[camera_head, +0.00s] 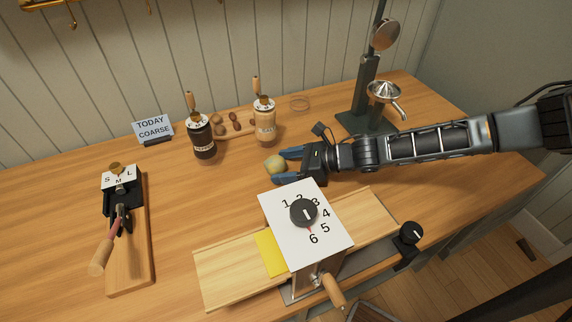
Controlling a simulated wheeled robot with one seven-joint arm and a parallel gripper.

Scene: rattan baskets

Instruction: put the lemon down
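The lemon (275,164) is a small, round, dull yellow fruit near the middle of the wooden worktop in the head view. My gripper (279,166) reaches in from the right, low over the worktop. Its two blue fingers lie on either side of the lemon, one at the far side and one at the near side, and appear closed on it.
A slicer with a numbered white plate (325,244) stands just in front of my gripper. Two hand grinders (202,138) (264,124) stand behind it. A dark stand (366,92) is at the back right. Bare worktop (205,205) lies to the left.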

